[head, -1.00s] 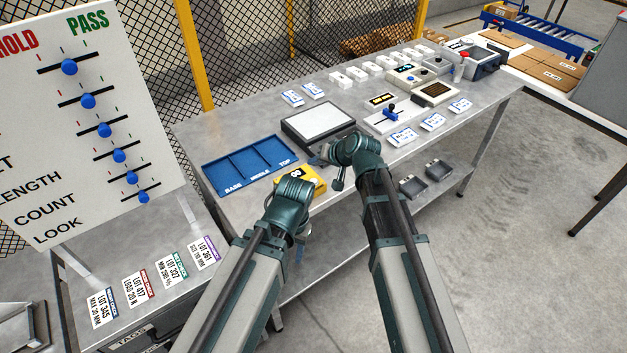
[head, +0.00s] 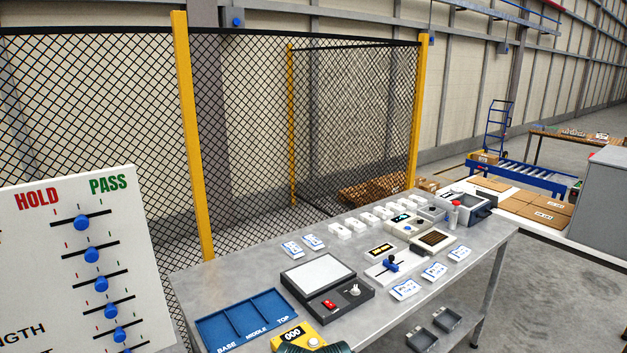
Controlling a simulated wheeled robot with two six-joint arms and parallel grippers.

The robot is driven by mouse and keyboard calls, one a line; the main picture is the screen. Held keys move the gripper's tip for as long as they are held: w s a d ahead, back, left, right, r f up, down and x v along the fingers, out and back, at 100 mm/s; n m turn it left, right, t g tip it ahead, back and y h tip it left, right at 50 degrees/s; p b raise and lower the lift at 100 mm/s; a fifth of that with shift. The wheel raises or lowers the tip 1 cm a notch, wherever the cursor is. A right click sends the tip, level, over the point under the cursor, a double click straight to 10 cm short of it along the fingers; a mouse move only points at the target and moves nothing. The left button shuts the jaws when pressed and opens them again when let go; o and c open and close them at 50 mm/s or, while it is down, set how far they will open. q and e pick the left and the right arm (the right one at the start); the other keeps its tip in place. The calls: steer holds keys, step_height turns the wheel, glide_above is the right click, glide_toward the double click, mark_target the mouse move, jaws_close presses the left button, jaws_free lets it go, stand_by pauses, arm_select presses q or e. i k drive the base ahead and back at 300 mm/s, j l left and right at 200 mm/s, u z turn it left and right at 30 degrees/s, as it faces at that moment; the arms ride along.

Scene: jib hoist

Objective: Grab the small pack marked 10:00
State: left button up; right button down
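Several small white packs with blue print lie on the metal bench. One pair, a left pack (head: 291,248) and a right pack (head: 313,241), lies towards the back, behind the scale. A row of a near pack (head: 404,290), a middle pack (head: 434,271) and a far pack (head: 459,253) lies along the front edge. Their print is too small to read, so I cannot tell which is marked 10:00. Neither gripper is in view. Only a teal piece of my arm shows at the bottom edge, by the yellow counter.
A blue tray (head: 251,322) marked BASE, MIDDLE, TOP, a yellow counter (head: 296,336) and a black-framed scale (head: 327,284) fill the near bench. A slider gauge (head: 387,268) and white blocks stand beyond. A slider board (head: 80,270) stands left. Mesh fencing is behind.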

mark_target(457, 253)
steer(key=i+l+z, duration=0.1)
steer(key=z, duration=0.3)
steer(key=i+l+z, duration=0.1)
steer(key=z, duration=0.3)
steer(key=i+l+z, duration=0.1)
steer(key=z, duration=0.25)
steer(key=i+l+z, duration=0.1)
steer(key=i+z, duration=0.15)
steer(key=i, duration=0.5)
steer(key=i+j+z, duration=0.1)
steer(key=i+z, duration=0.15)
steer(key=i, duration=0.5)
